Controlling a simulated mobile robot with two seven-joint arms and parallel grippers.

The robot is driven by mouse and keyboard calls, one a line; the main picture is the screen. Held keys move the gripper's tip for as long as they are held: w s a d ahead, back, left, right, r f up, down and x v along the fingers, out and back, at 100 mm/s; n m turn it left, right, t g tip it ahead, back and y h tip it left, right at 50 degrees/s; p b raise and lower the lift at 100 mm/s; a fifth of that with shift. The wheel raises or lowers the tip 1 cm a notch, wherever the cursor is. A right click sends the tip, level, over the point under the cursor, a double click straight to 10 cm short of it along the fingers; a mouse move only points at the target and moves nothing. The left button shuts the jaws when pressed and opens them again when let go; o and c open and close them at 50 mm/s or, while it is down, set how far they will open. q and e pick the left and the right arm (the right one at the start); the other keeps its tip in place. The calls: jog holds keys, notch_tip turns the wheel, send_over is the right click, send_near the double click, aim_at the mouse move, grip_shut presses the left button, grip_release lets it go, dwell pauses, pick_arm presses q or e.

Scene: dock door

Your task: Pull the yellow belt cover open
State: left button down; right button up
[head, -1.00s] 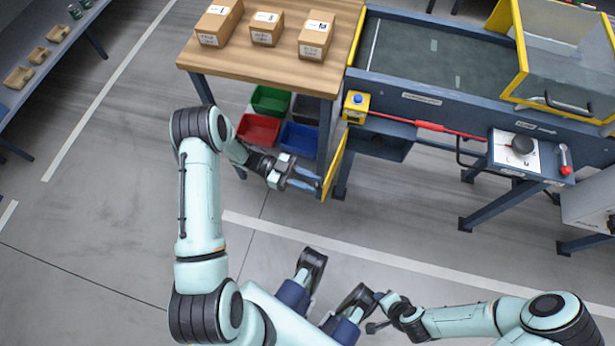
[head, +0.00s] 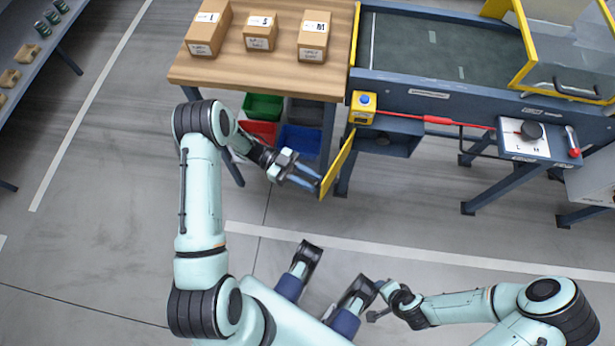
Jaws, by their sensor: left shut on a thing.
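The yellow belt cover (head: 338,164) is a narrow yellow panel standing out from the front of the blue conveyor frame, near its left end. It is seen almost edge-on and swung outward, away from the frame. An open dark recess (head: 385,142) shows to its right. My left gripper (head: 313,183) is at the cover's free outer end and is shut on it; the exact grip is hard to see. My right gripper (head: 373,303) is low in the middle, over the floor, far from the cover. Its fingers are too small to read.
A wooden table (head: 275,75) with three cartons stands left of the conveyor (head: 440,55). Coloured bins (head: 262,106) sit beneath it, close to my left forearm. Floor ahead is clear.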

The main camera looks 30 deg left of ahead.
dwell(0.3)
pick_arm(q)
jog(key=c, duration=0.9)
grip_release()
jog(key=a, duration=1.3)
jog(key=shift+s+a+b, duration=0.15)
jog(key=shift+s+b, duration=0.1)
jog(key=shift+b, duration=0.05)
pick_arm(e)
jog(key=shift+w+d+f, duration=0.25)
jog(key=shift+w+f, duration=0.1)
jog(key=shift+w, duration=0.1)
